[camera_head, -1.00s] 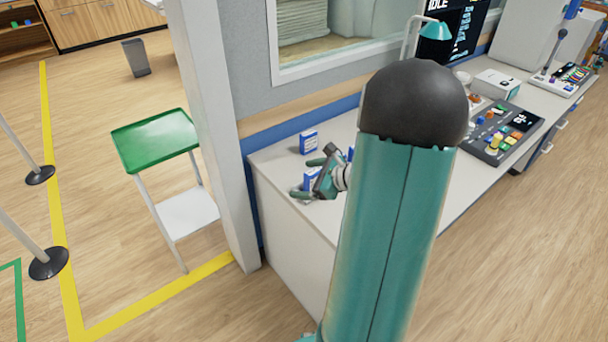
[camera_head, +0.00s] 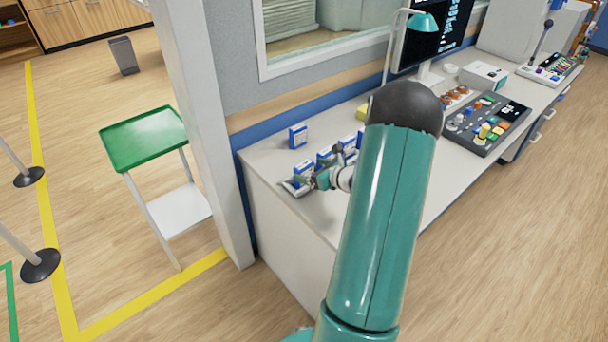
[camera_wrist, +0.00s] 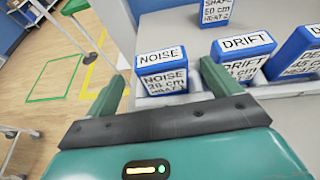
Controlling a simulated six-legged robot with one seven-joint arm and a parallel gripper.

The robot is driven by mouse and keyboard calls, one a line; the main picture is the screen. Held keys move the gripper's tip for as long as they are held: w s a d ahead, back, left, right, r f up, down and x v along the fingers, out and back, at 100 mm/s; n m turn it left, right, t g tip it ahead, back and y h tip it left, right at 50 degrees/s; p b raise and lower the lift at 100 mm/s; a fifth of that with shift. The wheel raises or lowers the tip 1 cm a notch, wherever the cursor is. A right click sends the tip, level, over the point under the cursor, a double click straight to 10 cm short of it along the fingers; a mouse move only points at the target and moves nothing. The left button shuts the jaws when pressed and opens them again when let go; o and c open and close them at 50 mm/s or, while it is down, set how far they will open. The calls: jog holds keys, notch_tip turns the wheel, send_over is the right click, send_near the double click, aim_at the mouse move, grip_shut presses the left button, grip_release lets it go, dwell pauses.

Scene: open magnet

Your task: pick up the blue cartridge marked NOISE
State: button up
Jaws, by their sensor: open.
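The blue cartridge marked NOISE (camera_wrist: 162,75) has a white label and stands upright in the wrist view.
Another blue cartridge marked DRIFT or similar (camera_wrist: 298,52) stands further right. One more cartridge (camera_head: 298,136) stands apart behind the row, by the wall. The white counter (camera_head: 262,158) ends just left of the row. A green-topped stand (camera_head: 145,138) is left of the pillar.

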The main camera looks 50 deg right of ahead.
aim_at(307, 167)
jog(key=x, duration=0.4)
jog(key=shift+w+d, duration=0.15)
jog(key=shift+w, duration=0.2)
jog(key=c, duration=1.1)
